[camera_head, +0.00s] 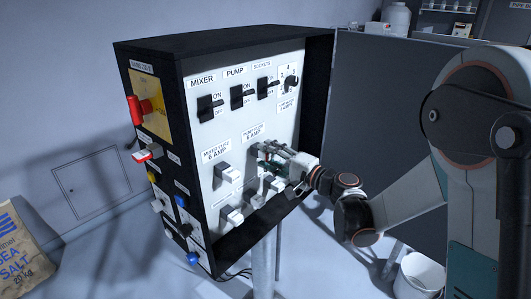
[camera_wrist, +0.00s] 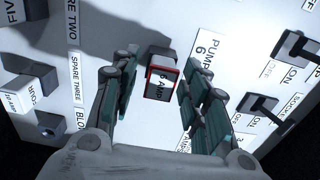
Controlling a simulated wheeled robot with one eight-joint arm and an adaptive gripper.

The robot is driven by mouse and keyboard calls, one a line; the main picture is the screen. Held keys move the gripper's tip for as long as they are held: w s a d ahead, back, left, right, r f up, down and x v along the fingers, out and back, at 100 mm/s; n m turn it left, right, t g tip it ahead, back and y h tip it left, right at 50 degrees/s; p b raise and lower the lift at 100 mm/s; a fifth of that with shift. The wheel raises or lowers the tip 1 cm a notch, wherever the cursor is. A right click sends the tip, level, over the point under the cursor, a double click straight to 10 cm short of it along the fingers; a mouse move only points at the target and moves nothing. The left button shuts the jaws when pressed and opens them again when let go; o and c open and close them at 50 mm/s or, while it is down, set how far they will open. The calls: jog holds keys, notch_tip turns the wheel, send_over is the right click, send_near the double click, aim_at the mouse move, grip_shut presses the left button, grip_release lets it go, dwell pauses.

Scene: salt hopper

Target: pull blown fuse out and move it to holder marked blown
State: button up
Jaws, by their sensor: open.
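A fuse carrier (camera_wrist: 159,84) with a red-edged face marked "6 AMP" sits in a dark socket on the white panel, beside the label that starts "PUMP". My gripper (camera_wrist: 161,55) is open, one finger on each side of this fuse, with a gap to each. In the head view my gripper (camera_head: 262,152) is at the panel, just below the pump fuse label (camera_head: 253,132), and hides the fuse. A label (camera_wrist: 82,120) reading "BLO", partly cut off by my gripper, lies left of the fuse in the wrist view. I cannot make out its holder.
A mixer fuse (camera_head: 225,173) sits left of my gripper on the panel (camera_head: 228,132). More fuse blocks (camera_head: 232,214) are below. Switches (camera_head: 242,96) run along the top. The cabinet's dark side wall (camera_head: 318,90) stands out at right. A red handle (camera_head: 140,108) is on the left face.

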aim_at(271, 156)
jog(key=shift+c, duration=0.3)
grip_shut()
jog(key=shift+d, duration=0.1)
jog(key=shift+b+v, duration=0.4)
jog(key=shift+v, duration=2.25)
